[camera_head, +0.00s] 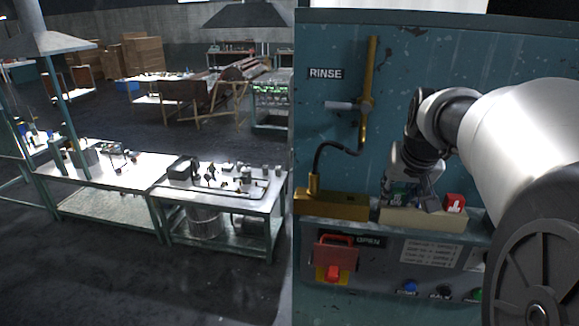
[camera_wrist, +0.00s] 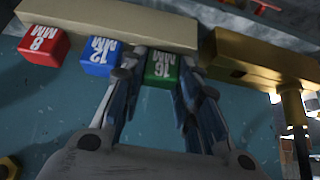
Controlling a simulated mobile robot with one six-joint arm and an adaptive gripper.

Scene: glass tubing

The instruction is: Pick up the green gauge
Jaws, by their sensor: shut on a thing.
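The green gauge (camera_wrist: 160,68), marked 16 MM, shows in the wrist view between the two fingers of my gripper (camera_wrist: 157,80). The fingers are shut on its sides. Its far end is at the edge of the pale wooden block (camera_wrist: 120,22); I cannot tell whether it still touches the block. In the head view my gripper (camera_head: 411,192) is over the left part of this block (camera_head: 425,217), and the fingers largely hide the green gauge there.
A blue gauge (camera_wrist: 101,56), marked 12 MM, sits close beside one finger. A red gauge (camera_wrist: 44,45), marked 8 MM, is farther left. A brass block (camera_wrist: 262,58) with a pipe is close on the right. The teal panel (camera_head: 340,40) rises behind.

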